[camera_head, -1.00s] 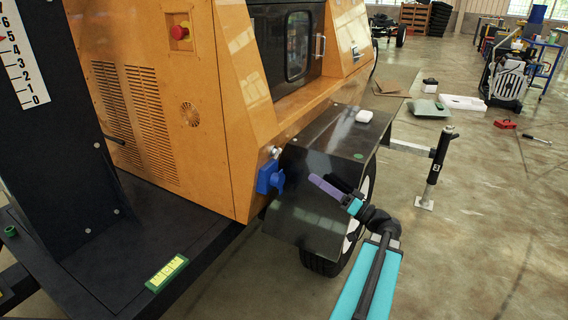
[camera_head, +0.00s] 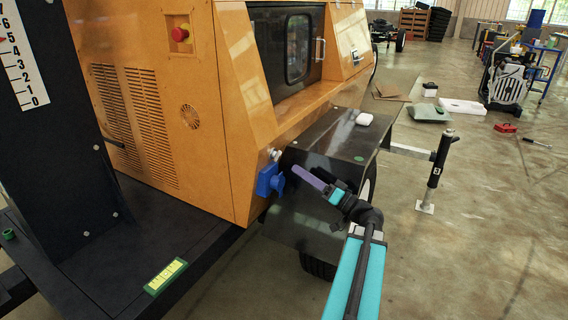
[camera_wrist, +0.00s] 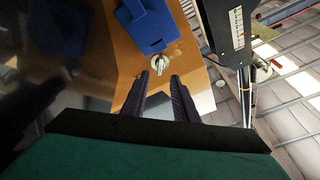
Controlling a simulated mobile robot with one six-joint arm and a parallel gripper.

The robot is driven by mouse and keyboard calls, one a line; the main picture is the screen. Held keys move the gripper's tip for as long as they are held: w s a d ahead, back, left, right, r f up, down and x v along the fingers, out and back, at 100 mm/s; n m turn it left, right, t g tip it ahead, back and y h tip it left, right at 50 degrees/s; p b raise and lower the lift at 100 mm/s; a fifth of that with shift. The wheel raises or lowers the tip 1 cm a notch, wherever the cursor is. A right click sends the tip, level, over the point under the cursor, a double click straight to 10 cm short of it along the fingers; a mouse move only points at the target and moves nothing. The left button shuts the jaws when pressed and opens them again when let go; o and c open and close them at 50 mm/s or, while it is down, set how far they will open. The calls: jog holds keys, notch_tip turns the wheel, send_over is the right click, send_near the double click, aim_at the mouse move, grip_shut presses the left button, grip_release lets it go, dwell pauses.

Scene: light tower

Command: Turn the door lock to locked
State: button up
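A small silver lock (camera_wrist: 158,65) with a narrow raised turning piece sits on the orange panel in the wrist view. It also shows in the head view (camera_head: 275,154), just above a blue socket box (camera_head: 268,180). My gripper (camera_wrist: 159,78) has two dark fingers standing apart, with nothing between them. The lock appears just beyond the fingertips, between their lines; contact cannot be told. In the head view my gripper (camera_head: 307,178) shows purple fingers pointing left, right of the blue box. The exact angle of the turning piece is hard to read.
The blue box also shows close to the lock in the wrist view (camera_wrist: 148,28). A black fender (camera_head: 310,215) lies behind and below my gripper. A white object (camera_head: 364,119) rests on the fender top. A dark mast (camera_head: 60,140) stands at left.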

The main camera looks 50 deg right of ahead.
aim_at(276, 156)
jog(key=shift+b+x, duration=0.6)
jog(key=shift+x, duration=3.1)
grip_shut()
